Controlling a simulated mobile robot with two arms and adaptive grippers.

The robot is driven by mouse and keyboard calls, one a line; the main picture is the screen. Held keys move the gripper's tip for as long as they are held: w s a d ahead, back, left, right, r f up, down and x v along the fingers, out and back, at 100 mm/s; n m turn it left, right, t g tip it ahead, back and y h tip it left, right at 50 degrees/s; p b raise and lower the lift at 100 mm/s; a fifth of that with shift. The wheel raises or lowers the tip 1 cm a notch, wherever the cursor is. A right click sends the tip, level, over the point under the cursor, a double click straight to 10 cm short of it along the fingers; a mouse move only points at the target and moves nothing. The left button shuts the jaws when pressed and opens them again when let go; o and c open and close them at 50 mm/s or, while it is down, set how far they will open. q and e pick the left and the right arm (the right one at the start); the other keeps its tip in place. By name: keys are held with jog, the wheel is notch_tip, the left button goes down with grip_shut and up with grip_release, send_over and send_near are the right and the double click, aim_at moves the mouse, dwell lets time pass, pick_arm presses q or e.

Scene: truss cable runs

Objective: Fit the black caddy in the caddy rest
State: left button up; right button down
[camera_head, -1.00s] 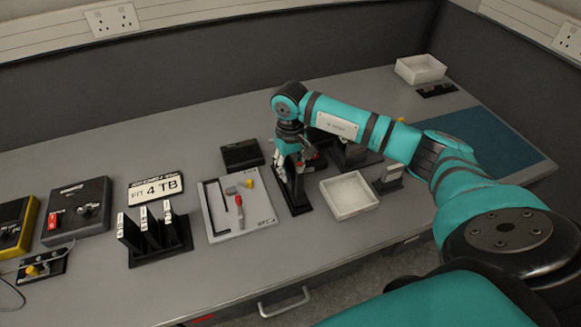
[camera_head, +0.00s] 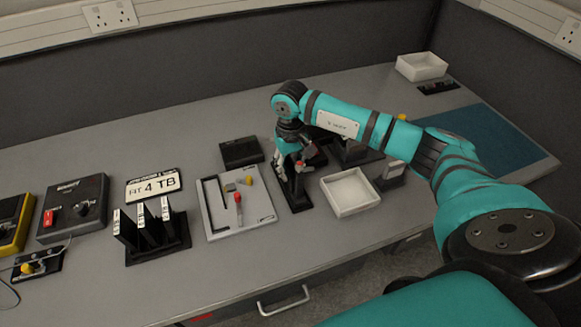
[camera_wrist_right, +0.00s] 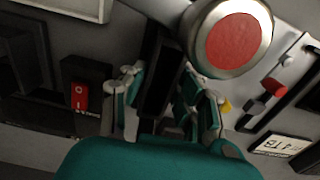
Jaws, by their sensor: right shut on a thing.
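My right gripper (camera_head: 291,172) points down over a narrow black stand (camera_head: 297,203) near the middle of the table. It is shut on a dark upright piece, which looks like the black caddy (camera_wrist_right: 160,75) and shows between the fingers in the right wrist view. The stand under the gripper looks like the caddy rest. The gripper covers most of the contact area, so I cannot tell whether the caddy is seated or just above it. My left gripper is not in view.
A white tray (camera_head: 350,192) stands close on the right of the gripper. A grey board (camera_head: 215,218) with a red-handled tool and a black rack (camera_head: 172,247) with labelled pieces lie to the left. A flat black box (camera_head: 241,152) is behind. A red switch (camera_wrist_right: 81,97) is close by.

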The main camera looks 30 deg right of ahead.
jog(key=shift+f, duration=0.2)
jog(key=c, duration=0.6)
grip_release()
jog(key=shift+r, duration=0.2)
jog(key=shift+r+p, duration=1.75)
jog(key=shift+r, duration=1.85)
